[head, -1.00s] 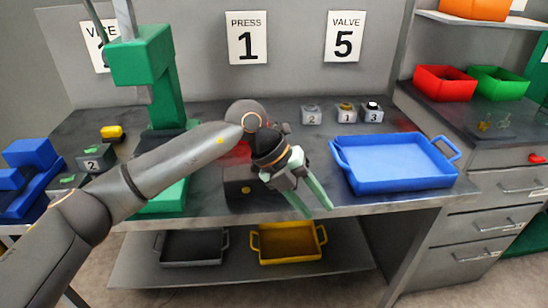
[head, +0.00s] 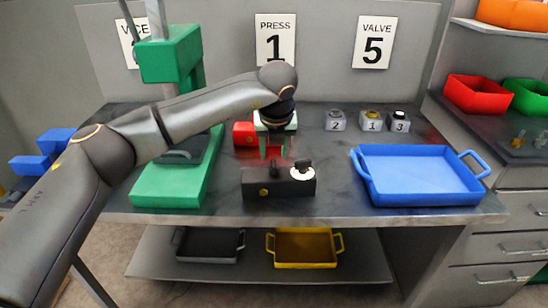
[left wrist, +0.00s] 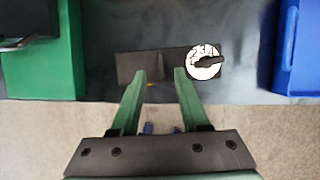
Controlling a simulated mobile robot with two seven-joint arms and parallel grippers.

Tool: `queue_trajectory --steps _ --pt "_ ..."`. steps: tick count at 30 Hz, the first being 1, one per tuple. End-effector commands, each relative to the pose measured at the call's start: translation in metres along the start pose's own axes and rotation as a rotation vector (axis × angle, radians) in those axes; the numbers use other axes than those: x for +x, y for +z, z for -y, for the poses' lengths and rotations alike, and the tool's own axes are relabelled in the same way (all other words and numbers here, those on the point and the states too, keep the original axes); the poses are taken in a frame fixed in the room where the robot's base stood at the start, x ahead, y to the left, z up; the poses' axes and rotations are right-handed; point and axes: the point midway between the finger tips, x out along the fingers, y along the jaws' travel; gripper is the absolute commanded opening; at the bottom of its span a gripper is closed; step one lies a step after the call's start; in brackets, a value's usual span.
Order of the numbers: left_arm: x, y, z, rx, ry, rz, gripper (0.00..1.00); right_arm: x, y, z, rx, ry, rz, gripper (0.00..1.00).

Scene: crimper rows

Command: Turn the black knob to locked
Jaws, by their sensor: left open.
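The black knob (head: 303,165) sits on a white dial at the right end of a dark box (head: 255,184) on the bench. In the left wrist view the knob (left wrist: 208,62) lies roughly sideways across the marked dial, and the dark box (left wrist: 130,66) extends to its left. My right gripper is not in view.
A green press (head: 168,185) stands left of the box. A blue tray (head: 420,195) lies to the right. Several small numbered blocks (head: 372,122) stand behind the tray. A red object (head: 243,134) sits behind the box. Bare bench lies between box and tray.

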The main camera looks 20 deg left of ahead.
Motion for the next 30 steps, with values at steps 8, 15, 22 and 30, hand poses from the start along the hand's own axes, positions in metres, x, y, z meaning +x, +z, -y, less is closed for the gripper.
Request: queue_trajectory --steps 8,15,22,30 --pt "0.036 0.0 0.001 0.002 -0.001 -0.001 0.45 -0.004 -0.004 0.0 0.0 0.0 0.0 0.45" --pt "0.042 -0.001 0.001 0.003 -0.001 0.001 0.45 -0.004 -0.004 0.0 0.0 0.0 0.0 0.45" --pt "0.042 -0.001 0.001 0.002 -0.001 0.0 0.34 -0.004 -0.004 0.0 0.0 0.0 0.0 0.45" --pt "0.041 0.0 0.001 0.002 -0.001 0.0 0.03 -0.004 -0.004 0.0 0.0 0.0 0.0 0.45"
